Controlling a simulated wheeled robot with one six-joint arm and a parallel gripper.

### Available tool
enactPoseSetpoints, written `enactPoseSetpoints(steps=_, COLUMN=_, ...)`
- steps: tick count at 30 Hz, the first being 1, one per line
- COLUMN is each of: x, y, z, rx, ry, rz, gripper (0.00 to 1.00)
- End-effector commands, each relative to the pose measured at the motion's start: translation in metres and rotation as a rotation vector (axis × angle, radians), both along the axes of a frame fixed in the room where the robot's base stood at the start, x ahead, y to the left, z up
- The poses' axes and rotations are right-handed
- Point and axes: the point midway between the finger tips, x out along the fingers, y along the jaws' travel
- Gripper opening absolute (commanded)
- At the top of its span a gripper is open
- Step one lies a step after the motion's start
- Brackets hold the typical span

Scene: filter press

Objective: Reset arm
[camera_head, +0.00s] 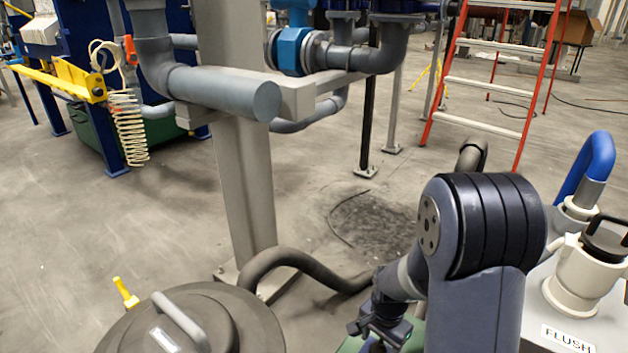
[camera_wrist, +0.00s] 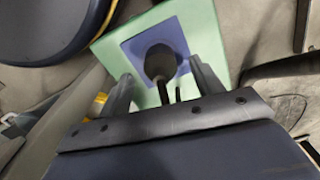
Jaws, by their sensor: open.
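My arm rises at the lower right of the head view and bends down to the left. My gripper (camera_head: 378,338) is at its end, low in the picture and partly cut off by the bottom edge. In the wrist view my gripper (camera_wrist: 163,87) has its two fingers spread apart. A dark rounded object (camera_wrist: 160,62) shows between and beyond the fingers, over a blue square on a pale green panel (camera_wrist: 203,30). I cannot tell whether it touches the fingers.
A round grey lid (camera_head: 245,318) with a handle is at the lower left. A dark hose (camera_head: 290,258) runs from it toward my arm. A grey post (camera_head: 245,190) with pipes stands behind. A FLUSH-labelled unit (camera_head: 535,310) is at right, a ladder (camera_head: 490,83) farther back.

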Motion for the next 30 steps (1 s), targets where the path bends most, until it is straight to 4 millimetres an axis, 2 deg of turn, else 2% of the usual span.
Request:
enactPoseSetpoints(steps=1, x=-0.001, y=0.000, z=-0.016, rx=0.000, ry=0.003, rz=0.000, gripper=0.62)
enactPoseSetpoints(steps=4, x=-0.001, y=0.000, z=-0.036, rx=0.000, ry=0.003, rz=0.000, gripper=0.62)
enactPoseSetpoints(steps=6, x=0.001, y=0.000, z=-0.010, rx=0.000, ry=-0.003, rz=0.000, gripper=0.62)
enactPoseSetpoints(steps=8, x=0.001, y=0.000, z=-0.018, rx=0.000, ry=-0.003, rz=0.000, gripper=0.62)
enactPoseSetpoints(steps=9, x=0.000, y=0.000, z=-0.003, rx=0.000, ry=-0.001, rz=0.000, gripper=0.62)
enactPoseSetpoints(steps=18, x=0.000, y=0.000, z=0.032, rx=0.000, ry=-0.001, rz=0.000, gripper=0.62)
enactPoseSetpoints(steps=24, x=0.000, y=0.000, z=0.043, rx=0.000, ry=0.000, rz=0.000, gripper=0.62)
enactPoseSetpoints(steps=30, x=0.000, y=0.000, z=0.043, rx=0.000, ry=0.000, rz=0.000, gripper=0.62)
